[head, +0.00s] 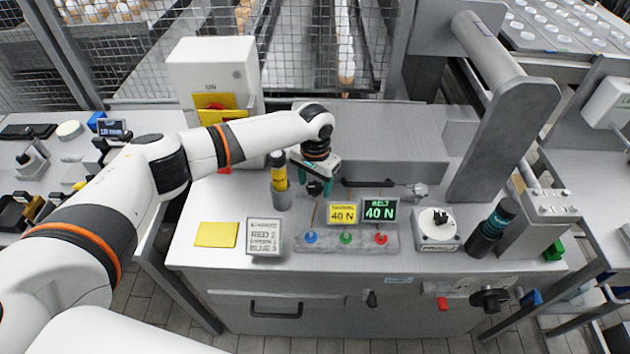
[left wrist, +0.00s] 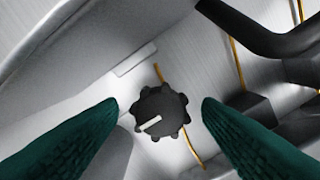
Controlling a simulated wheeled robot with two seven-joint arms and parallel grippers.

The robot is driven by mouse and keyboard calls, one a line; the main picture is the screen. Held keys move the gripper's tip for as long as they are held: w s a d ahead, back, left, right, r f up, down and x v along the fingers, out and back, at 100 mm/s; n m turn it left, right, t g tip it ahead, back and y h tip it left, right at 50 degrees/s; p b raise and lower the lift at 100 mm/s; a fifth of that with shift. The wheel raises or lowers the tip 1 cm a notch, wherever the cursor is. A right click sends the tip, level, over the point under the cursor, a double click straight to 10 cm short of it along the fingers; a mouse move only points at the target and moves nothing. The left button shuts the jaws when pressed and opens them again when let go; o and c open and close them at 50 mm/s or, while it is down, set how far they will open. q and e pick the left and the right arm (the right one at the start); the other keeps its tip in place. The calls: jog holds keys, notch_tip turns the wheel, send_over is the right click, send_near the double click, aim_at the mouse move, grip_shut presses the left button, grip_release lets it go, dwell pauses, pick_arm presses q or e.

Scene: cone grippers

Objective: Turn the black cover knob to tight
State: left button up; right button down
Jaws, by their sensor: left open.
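The black cover knob (left wrist: 162,112) shows in the left wrist view, with a lobed rim and a white pointer bar toward its lower left. My left gripper (left wrist: 160,103) is open, with one green fingertip on each side of the knob. There is a gap on both sides, and I see no contact. In the head view my left gripper (head: 315,187) points down at the front of the grey metal housing (head: 385,143), left of a dark bar handle (head: 375,183). There the knob is not clearly told apart from the gripper. My right gripper is not in view.
A yellow-and-black cylinder (head: 279,175) stands close left of the gripper. Two display signs, yellow (head: 342,213) and green-lettered (head: 380,210), stand in front, behind a strip with blue, green and red pegs (head: 346,239). A yellow pad (head: 217,234) lies front left.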

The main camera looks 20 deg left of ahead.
pick_arm(q)
jog(key=c, duration=1)
jog(key=shift+r+m, duration=0.1)
jog(key=shift+m, duration=0.3)
jog(key=shift+m+p, duration=0.6)
jog(key=m+p, duration=0.1)
jog(key=m, duration=0.2)
jog(key=m+p, duration=0.1)
jog(key=m, duration=0.5)
jog(key=shift+m, duration=0.4)
jog(key=m, duration=0.5)
jog(key=shift+m, duration=0.7)
